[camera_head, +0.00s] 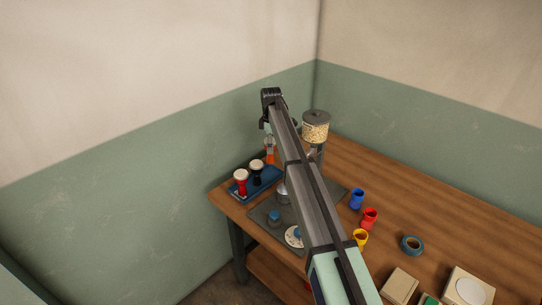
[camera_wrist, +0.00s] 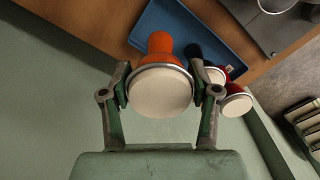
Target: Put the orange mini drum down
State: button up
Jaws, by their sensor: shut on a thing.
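The orange mini drum (camera_wrist: 160,44) is a goblet shape with a white head and a silver rim. In the wrist view my gripper (camera_wrist: 159,82) is shut around it just below the rim, with one finger on each side. In the head view a bit of the orange drum (camera_head: 270,156) shows below my gripper (camera_head: 267,126), by the far end of the blue tray (camera_head: 242,197). The tray (camera_wrist: 147,26) lies behind the drum's foot in the wrist view. I cannot tell whether the foot touches the tray.
A red drum (camera_head: 241,183) and a black drum (camera_head: 257,171) stand upright in the tray, close to the orange one. A grinder with a clear hopper (camera_head: 315,128) stands to the right. Small blue, red and yellow cups (camera_head: 369,218) stand on the wooden table (camera_head: 440,200).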

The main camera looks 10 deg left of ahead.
aim_at(271, 158)
jog(key=shift+f+p, duration=0.8)
jog(key=shift+f, duration=2.65)
jog(key=shift+f, duration=0.1)
jog(key=o, duration=1.3)
notch_tip(271, 158, up, 12)
jog(key=b, duration=0.4)
